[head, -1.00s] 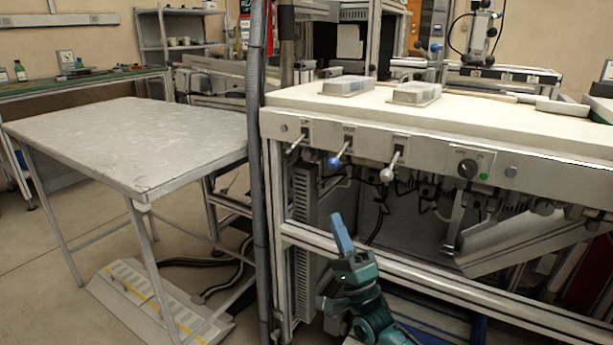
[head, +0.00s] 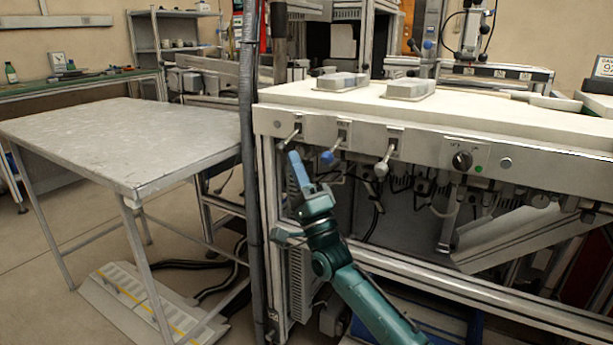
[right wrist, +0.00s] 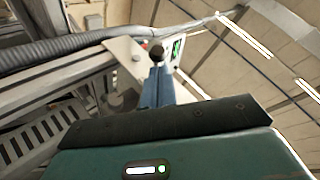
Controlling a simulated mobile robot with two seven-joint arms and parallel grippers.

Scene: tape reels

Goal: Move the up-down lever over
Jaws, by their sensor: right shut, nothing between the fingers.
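Three levers stick out of the front panel of the machine table. The leftmost lever (head: 290,137) points down and left; the middle one (head: 330,156) has a blue knob and the right one (head: 384,165) a pale ball. Their labels are too small to read surely, so I cannot tell by text which is up-down. My right gripper (head: 295,157) is shut and empty, its blue fingers pointing up just below the leftmost lever. In the right wrist view a dark round knob (right wrist: 156,52) shows at the tips of the fingers (right wrist: 157,76); contact cannot be told. My left gripper is out of view.
The panel also carries a black rotary knob (head: 462,160) and a green light (head: 478,169) to the right. A vertical post with a grey hose (head: 248,190) stands close left of the gripper. A bare grey table (head: 130,140) is further left.

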